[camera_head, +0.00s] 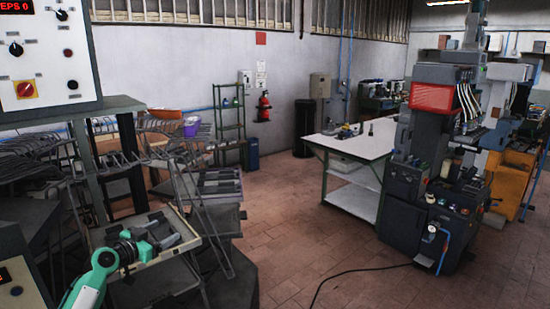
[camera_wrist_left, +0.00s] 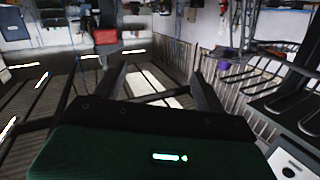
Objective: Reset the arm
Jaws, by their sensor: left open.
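My left arm, teal and grey, comes in from the lower left of the head view. Its gripper (camera_head: 160,243) is over the tray (camera_head: 190,243) on the near-left rack; whether it touches the tray is hard to tell. In the left wrist view, the two dark fingers (camera_wrist_left: 160,84) stand wide apart. They are open, with nothing held between them; pale patches show in the background beyond. My right gripper is in neither view.
A wire rack (camera_head: 175,140) and grey control boxes (camera_head: 50,55) crowd the left. A dark press with a red panel (camera_head: 432,98) stands at right beside a white-topped table (camera_head: 355,138). The tiled floor (camera_head: 290,215) between is clear, except for a black cable (camera_head: 350,272).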

